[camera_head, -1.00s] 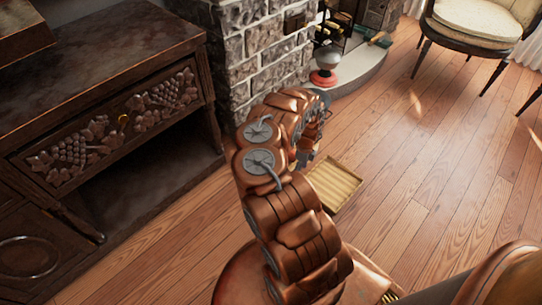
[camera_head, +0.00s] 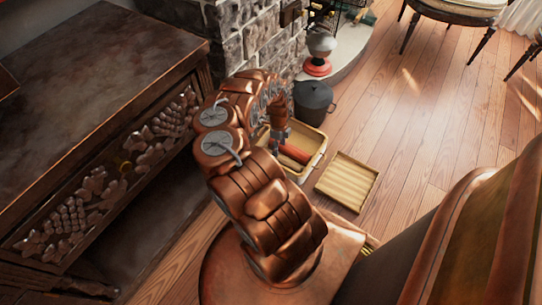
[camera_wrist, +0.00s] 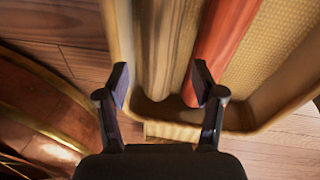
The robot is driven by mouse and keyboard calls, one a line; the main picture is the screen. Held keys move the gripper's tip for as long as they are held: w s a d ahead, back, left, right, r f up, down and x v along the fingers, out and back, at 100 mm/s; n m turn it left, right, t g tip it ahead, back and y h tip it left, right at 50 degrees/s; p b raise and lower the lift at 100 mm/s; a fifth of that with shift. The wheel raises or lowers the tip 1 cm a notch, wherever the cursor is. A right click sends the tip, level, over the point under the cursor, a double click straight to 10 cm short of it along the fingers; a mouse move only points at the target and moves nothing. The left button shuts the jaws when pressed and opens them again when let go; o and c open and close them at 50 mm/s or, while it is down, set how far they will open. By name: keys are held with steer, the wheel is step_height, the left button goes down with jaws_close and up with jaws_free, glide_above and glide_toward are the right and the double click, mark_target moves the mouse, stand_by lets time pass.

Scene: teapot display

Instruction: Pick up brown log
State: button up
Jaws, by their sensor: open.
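A tan-brown log (camera_wrist: 158,50) lies lengthwise in a yellowish woven-lined box (camera_wrist: 262,118) in the wrist view. A reddish-orange log (camera_wrist: 225,42) lies right beside it. My gripper (camera_wrist: 161,84) is open, with one finger over the box's left rim area and the other over the near end of the reddish log. The brown log's near end shows between the fingers, and nothing is gripped. In the head view the box (camera_head: 318,158) stands on the floor with the reddish log (camera_head: 294,153) in it. My arm hides part of the box, and I cannot make out the brown log there.
A shallow yellow tray (camera_head: 347,181) lies right of the box. A dark lidded pot (camera_head: 313,100) stands behind the box, near the stone hearth. A carved dark cabinet (camera_head: 95,170) stands at left. Wooden floor (camera_head: 420,125) is clear to the right.

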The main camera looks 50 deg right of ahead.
mark_target(280, 158)
steer(key=shift+f, duration=0.45)
steer(key=f+b, duration=0.1)
steer(key=f, duration=0.1)
steer(key=s+f+b, duration=0.1)
steer(key=f, duration=0.1)
steer(key=f+b, duration=0.1)
steer(key=f, duration=0.1)
steer(key=shift+s+a, duration=0.25)
steer(key=shift+a, duration=0.1)
steer(key=shift+a+f+b, duration=0.1)
steer(key=shift+f+b, duration=0.25)
steer(key=shift+b, duration=0.05)
steer(key=shift+r, duration=0.1)
steer(key=c, duration=1)
steer(key=shift+c, duration=0.3)
